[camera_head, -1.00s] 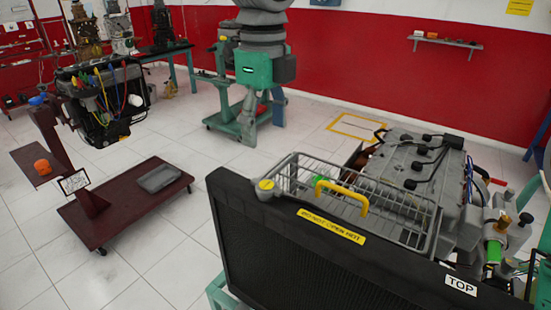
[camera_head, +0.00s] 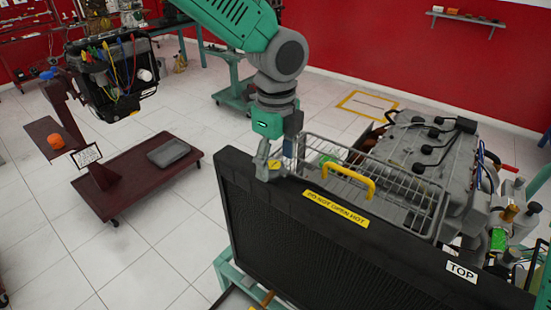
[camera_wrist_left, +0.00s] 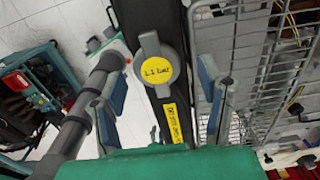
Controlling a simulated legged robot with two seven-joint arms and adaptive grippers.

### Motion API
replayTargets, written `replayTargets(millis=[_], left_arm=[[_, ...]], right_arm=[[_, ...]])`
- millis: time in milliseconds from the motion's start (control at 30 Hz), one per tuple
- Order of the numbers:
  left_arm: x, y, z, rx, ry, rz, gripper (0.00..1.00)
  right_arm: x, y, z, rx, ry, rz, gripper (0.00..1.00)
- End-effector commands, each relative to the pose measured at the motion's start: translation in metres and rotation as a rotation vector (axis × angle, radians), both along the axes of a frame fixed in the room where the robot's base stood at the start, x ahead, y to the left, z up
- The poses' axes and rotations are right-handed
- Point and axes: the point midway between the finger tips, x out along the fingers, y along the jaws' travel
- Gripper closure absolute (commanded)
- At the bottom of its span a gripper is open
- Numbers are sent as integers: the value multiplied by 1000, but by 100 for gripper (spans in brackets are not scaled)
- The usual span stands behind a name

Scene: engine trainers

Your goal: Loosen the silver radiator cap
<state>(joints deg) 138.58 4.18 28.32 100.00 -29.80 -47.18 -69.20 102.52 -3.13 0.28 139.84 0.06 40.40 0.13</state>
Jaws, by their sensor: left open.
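The silver radiator cap (camera_wrist_left: 146,83) has a round yellow label reading "1.1 bar" and two grey ears. It sits on the top left end of the black radiator (camera_head: 330,255). In the head view its yellow top (camera_head: 274,164) shows between the fingers. My left gripper (camera_head: 277,157) points down over the cap and is open. In the left wrist view its two blue-padded fingers (camera_wrist_left: 163,84) stand apart on either side of the cap, with gaps visible. My right gripper is not in view.
A wire basket (camera_head: 400,190) and a yellow handle (camera_head: 346,178) lie right of the cap, with the engine (camera_head: 430,150) behind. A "DO NOT OPEN HOT" label (camera_head: 336,208) is on the radiator. A grey hose (camera_wrist_left: 80,115) runs close to the left finger.

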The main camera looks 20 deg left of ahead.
Motion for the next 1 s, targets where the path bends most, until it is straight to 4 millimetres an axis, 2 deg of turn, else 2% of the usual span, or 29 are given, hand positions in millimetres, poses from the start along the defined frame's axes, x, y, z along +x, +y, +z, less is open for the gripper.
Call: replayTargets(millis=[100, 367, 500, 767, 1000], left_arm=[[1, 2, -6, 0, 2, 1, 38], [1, 5, -7, -4, 1, 1, 38], [1, 3, -7, -2, 1, 1, 88], [1, 2, -6, 0, 0, 9, 88], [1, 1, -5, -3, -2, 89, 88]], right_arm=[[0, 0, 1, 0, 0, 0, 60], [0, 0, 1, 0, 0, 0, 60], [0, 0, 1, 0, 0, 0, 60], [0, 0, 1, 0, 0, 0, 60], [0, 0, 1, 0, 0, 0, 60]])
